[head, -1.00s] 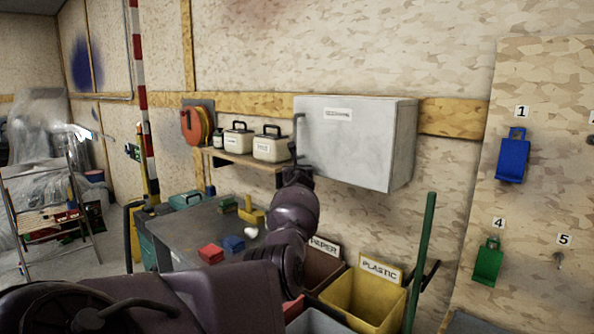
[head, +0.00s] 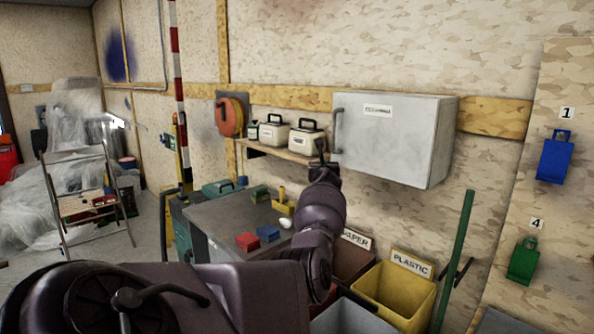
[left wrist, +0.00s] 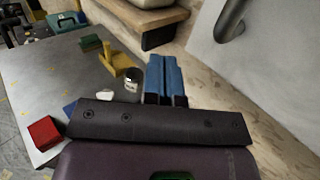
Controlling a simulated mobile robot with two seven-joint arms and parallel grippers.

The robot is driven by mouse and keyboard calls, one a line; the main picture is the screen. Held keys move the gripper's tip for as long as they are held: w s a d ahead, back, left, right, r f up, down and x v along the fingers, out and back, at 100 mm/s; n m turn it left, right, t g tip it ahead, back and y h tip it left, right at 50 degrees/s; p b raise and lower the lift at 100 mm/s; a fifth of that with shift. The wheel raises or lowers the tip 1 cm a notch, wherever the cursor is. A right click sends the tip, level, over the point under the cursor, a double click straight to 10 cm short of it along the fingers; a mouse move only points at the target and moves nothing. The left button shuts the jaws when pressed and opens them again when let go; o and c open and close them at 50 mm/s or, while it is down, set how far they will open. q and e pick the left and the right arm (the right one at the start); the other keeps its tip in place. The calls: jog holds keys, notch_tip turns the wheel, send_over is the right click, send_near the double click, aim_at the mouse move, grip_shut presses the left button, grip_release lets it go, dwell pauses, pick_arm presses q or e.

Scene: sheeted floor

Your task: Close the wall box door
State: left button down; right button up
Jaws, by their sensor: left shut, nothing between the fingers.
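The grey wall box (head: 425,146) hangs on the wooden wall in the head view. Its front door (head: 385,145) looks flush with the box, with no gap showing. The dark bar handle (head: 339,131) is on the door's left side. It also shows at the top right of the left wrist view (left wrist: 232,20). My left gripper (head: 321,150) is just left of and slightly below the handle, apart from it. In the left wrist view its blue fingers (left wrist: 166,78) are together with nothing between them. My right gripper is not in view.
A shelf (head: 283,152) with two cream canisters sits left of the box. Below is a grey workbench (head: 220,218) with small coloured blocks. Paper and yellow plastic bins (head: 395,295) and a green pole (head: 458,255) stand below the box.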

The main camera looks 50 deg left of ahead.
pick_arm(q)
jog(key=s+d+p, duration=0.1)
jog(key=s+p, duration=0.2)
jog(key=s, duration=0.5)
jog(key=shift+s+d+f+p, duration=0.15)
jog(key=shift+s+p, duration=0.05)
jog(key=shift+p, duration=0.1)
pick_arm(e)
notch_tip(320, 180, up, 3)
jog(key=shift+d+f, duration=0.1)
